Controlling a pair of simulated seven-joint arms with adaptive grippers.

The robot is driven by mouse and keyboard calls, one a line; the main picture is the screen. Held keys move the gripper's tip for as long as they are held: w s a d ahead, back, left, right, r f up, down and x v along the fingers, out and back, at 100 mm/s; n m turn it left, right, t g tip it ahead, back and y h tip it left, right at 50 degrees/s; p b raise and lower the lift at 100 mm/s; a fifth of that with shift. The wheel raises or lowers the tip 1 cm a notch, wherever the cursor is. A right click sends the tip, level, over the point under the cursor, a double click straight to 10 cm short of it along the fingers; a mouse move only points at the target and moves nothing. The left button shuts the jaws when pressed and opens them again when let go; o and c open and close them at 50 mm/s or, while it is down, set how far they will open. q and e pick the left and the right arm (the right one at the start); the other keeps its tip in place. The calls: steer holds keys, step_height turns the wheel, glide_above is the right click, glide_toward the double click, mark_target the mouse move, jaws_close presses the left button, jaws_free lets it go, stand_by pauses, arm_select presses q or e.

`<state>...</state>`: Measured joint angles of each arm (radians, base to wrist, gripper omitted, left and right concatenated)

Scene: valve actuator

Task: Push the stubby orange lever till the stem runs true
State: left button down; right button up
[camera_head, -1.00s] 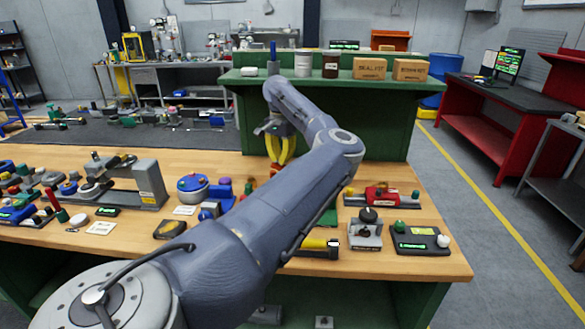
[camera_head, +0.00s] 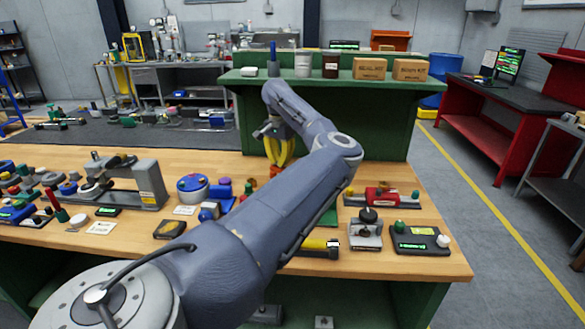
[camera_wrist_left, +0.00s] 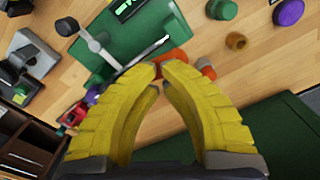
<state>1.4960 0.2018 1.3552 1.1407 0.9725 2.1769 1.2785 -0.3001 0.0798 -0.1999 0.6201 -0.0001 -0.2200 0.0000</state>
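My left gripper (camera_head: 279,163) has yellow, bowed fingers that point down over the back of the wooden bench; the left wrist view shows their tips (camera_wrist_left: 158,70) together. A stubby orange lever (camera_wrist_left: 174,57) lies right beyond the tips in that view, partly covered by them; I cannot tell whether they touch. In the head view, an orange patch (camera_head: 277,171) shows just under the fingers. A green plate (camera_wrist_left: 118,42) carries grey rods and a thin pale pointer (camera_wrist_left: 148,50) that ends near the orange lever. My left arm hides much of this device in the head view. My right gripper is not in view.
A green shelf (camera_head: 395,126) rises behind the gripper. A red device (camera_head: 381,196) and a black box with a green display (camera_head: 419,240) stand to the right. A blue round device (camera_head: 192,186) stands to the left. The bench is crowded.

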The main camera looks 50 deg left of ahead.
mark_target(277, 170)
arm_select(q)
steer(key=shift+s+a+f, duration=0.15)
steer(key=shift+f, duration=0.5)
steer(key=shift+s+a+f, duration=0.15)
steer(key=shift+f, duration=0.5)
steer(key=shift+s+a+f, duration=0.15)
steer(key=shift+f, duration=0.5)
stand_by(1.0)
steer(key=shift+s+a+f, duration=0.1)
steer(key=shift+a+f, duration=0.05)
steer(key=shift+f, duration=1.45)
stand_by(0.9)
steer(key=shift+r, duration=0.15)
stand_by(0.4)
steer(key=shift+w+d+r, duration=0.3)
steer(key=shift+d+r, duration=0.05)
steer(key=shift+r, duration=1.5)
steer(key=shift+w+d+r, duration=0.3)
steer(key=shift+w+r, duration=0.05)
steer(key=shift+r, duration=1.5)
steer(key=shift+w+d+r, duration=0.3)
steer(key=shift+d+r, duration=0.05)
steer(key=shift+r, duration=1.5)
